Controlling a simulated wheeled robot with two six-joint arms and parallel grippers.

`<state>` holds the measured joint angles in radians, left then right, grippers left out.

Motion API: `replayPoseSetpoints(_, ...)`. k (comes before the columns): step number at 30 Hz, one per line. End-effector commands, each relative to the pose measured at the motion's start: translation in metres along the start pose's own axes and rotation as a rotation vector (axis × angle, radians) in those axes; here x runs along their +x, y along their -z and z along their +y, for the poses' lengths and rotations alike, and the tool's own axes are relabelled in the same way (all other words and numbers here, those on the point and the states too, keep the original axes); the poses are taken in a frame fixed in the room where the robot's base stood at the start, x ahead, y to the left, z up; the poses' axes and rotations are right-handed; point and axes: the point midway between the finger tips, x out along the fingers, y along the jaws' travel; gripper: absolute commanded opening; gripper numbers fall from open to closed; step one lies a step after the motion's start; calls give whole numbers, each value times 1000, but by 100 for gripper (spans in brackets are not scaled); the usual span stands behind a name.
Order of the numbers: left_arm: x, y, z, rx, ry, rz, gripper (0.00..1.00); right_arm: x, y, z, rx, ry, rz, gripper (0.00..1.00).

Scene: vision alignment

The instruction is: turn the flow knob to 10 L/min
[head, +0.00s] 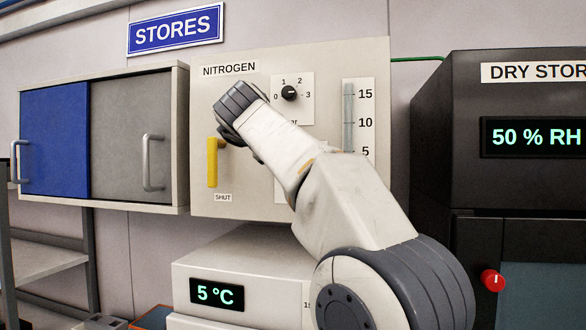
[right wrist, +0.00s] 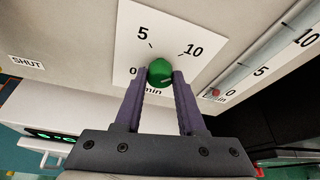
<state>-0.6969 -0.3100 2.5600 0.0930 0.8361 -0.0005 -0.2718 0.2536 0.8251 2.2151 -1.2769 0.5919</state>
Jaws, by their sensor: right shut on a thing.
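The green flow knob (right wrist: 160,72) sits on a white dial plate (right wrist: 187,22) marked 0, 5 and 10 in the right wrist view. My right gripper (right wrist: 160,77) is shut on the knob, with one purple finger on each side. I cannot clearly tell which mark the knob points at. The flow tube (right wrist: 270,62) stands to the right of the dial, with a small reddish float (right wrist: 216,93) low, near its 0. In the head view the tube (head: 348,120) shows, but my arm hides the knob and gripper. My left gripper is not in view.
The nitrogen panel (head: 330,58) also bears a black 0–3 knob (head: 289,92) and a yellow handle (head: 212,162) above a SHUT label. A cabinet (head: 120,128) is left of it, a dark dry store (head: 430,130) right. A 5 °C unit (head: 255,255) stands below.

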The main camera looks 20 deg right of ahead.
Motion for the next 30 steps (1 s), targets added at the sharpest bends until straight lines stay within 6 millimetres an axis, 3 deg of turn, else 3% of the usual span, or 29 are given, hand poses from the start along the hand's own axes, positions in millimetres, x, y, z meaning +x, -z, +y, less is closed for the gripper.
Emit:
replayPoseSetpoints(19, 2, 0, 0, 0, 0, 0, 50, 1, 2, 1, 48, -22, 7, 0)
replayPoseSetpoints(20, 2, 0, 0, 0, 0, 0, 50, 1, 3, 1, 48, -22, 7, 43)
replayPoseSetpoints(22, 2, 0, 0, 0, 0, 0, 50, 1, 2, 1, 47, -22, 7, 69)
replayPoseSetpoints(30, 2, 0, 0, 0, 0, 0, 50, 0, 1, 0, 49, -21, 3, 69)
